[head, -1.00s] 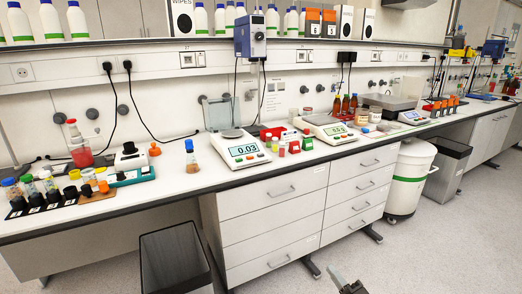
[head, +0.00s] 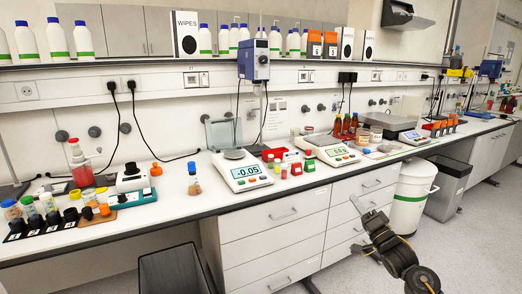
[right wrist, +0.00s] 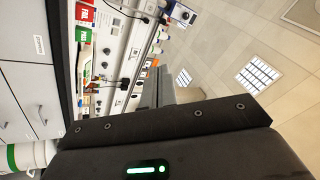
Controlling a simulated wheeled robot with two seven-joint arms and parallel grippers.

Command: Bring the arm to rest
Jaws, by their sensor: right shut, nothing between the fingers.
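My right gripper (head: 371,218) is in the head view at the lower right, in front of the bench drawers and below the worktop edge. It is shut and empty, with my dark arm links behind it at the bottom. In the right wrist view its grey fingers (right wrist: 158,88) show together, with nothing between them; the bench and wall lie sideways beyond. My left gripper is in neither view.
A white bin (head: 410,195) and dark bin (head: 448,188) stand right of my gripper.

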